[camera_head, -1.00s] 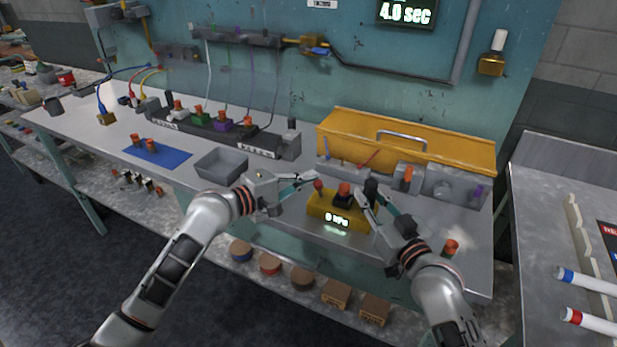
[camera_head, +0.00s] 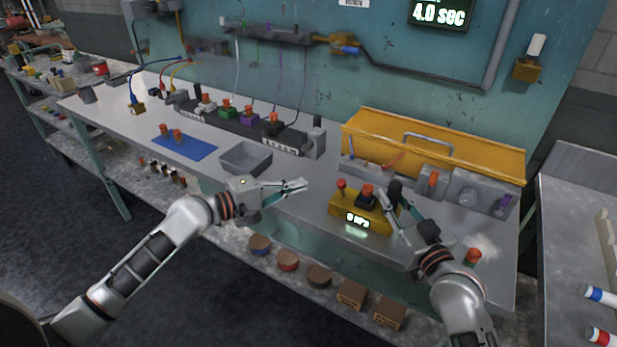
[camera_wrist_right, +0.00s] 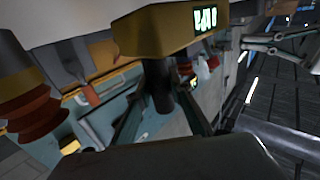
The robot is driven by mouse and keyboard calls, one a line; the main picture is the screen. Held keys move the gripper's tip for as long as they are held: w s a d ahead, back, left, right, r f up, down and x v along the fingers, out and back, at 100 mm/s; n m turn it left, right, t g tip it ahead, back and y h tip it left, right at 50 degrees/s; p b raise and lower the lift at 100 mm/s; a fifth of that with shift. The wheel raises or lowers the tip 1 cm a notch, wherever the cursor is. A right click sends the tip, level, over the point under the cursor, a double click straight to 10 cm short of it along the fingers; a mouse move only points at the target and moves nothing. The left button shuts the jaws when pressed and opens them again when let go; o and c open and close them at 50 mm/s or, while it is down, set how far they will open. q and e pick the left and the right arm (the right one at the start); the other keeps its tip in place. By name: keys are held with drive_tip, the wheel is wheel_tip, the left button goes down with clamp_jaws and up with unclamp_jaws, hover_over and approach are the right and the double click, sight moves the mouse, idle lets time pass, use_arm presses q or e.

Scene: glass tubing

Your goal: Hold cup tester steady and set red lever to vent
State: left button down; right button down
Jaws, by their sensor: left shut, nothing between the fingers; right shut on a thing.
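The yellow cup tester (camera_head: 345,208) stands near the front edge of the bench, with a lit display seeming to read 0 kPa. Its red-knobbed lever (camera_head: 341,184) rises at its left end; I cannot tell its setting. An orange-red cup on a dark base (camera_head: 367,191) sits on top. My right gripper (camera_head: 392,205) is shut on the tester's black handle (camera_head: 395,188) at its right side; the handle (camera_wrist_right: 158,88) also shows between the fingers in the right wrist view, below the tester body (camera_wrist_right: 160,28). My left gripper (camera_head: 304,186) is shut and empty, left of the lever with a gap.
A yellow toolbox (camera_head: 440,150) and grey fixtures (camera_head: 465,190) stand behind the tester. A grey bin (camera_head: 246,158) and a blue mat (camera_head: 185,147) with orange-red cups lie left. Another cup (camera_head: 472,257) is beside my right arm. Bench is clear around my left fingertips.

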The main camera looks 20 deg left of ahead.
use_arm(q)
drive_tip(key=shift+s+a, duration=0.2)
use_arm(e)
drive_tip(key=c, duration=1.7)
unclamp_jaws()
